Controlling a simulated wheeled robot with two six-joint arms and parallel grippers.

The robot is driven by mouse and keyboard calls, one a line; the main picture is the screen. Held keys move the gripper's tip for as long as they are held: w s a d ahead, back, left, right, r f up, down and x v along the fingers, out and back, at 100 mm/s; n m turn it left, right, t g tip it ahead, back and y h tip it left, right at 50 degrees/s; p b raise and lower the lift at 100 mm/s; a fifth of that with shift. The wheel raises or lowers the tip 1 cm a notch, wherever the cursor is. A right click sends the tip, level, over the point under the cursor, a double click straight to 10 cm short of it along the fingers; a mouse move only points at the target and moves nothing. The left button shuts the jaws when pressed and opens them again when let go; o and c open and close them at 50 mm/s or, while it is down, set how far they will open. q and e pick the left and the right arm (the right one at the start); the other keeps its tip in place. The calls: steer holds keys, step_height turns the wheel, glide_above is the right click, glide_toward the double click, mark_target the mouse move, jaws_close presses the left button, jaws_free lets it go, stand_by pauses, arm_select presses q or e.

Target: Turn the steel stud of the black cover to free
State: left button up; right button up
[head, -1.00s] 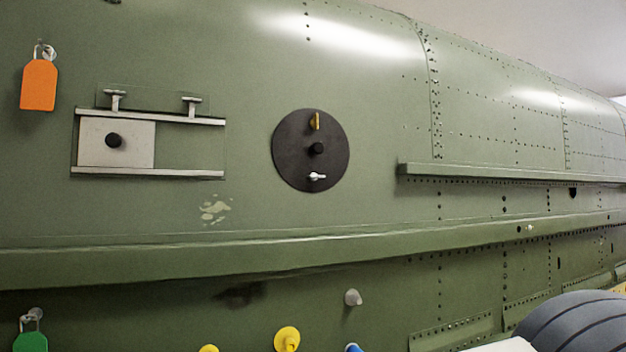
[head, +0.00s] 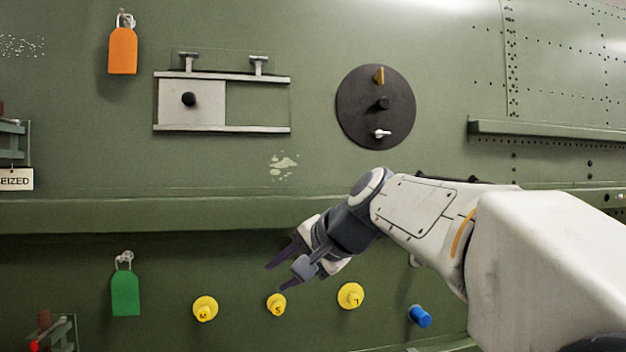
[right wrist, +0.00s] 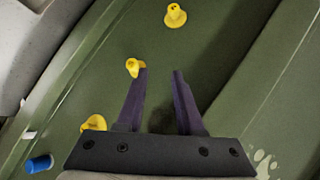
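The round black cover (head: 358,108) is on the green fuselage wall, right of centre in the head view. It has a brass stud (head: 379,75) at its top, upright, and a black knob (head: 382,104) in the middle. The steel stud (head: 382,133) is near its bottom and lies roughly level. My right gripper (head: 277,276) is below and left of the cover, apart from it. In the right wrist view its two fingers (right wrist: 157,72) are spread with nothing between them. The cover is not in the right wrist view. My left gripper is not in view.
Yellow caps (head: 276,304) and a blue plug (head: 420,316) stick out of the lower wall near my right gripper. A green ledge (head: 180,213) runs below the cover. A sliding panel (head: 208,103) and an orange tag (head: 123,50) are to the left.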

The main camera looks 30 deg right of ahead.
steer(key=d+r+m+t+h, duration=0.1)
steer(key=d+r, duration=0.2)
steer(key=d+r+m+t+h, duration=0.1)
steer(key=d+r+m, duration=0.1)
steer(key=d+r, duration=0.2)
steer(key=s+d+r+m+t+b, duration=0.1)
steer(key=d+r, duration=0.3)
steer(key=shift+d+m+t+h, duration=0.2)
steer(key=shift+m+t+h, duration=0.2)
steer(key=m+t+h, duration=0.4)
steer(key=m+h, duration=0.1)
glide_toward(383, 133)
steer(key=shift+g, duration=0.3)
steer(key=x, duration=0.2)
steer(key=p+x, duration=0.1)
steer(key=x, duration=0.2)
steer(key=p+x, duration=0.1)
steer(key=x, duration=0.2)
steer(key=shift+r, duration=0.3)
steer(key=shift+w+d+p, duration=0.1)
steer(key=shift+w+p, duration=0.15)
steer(key=shift+p, duration=0.05)
jaws_close()
steer(key=shift+s, duration=0.1)
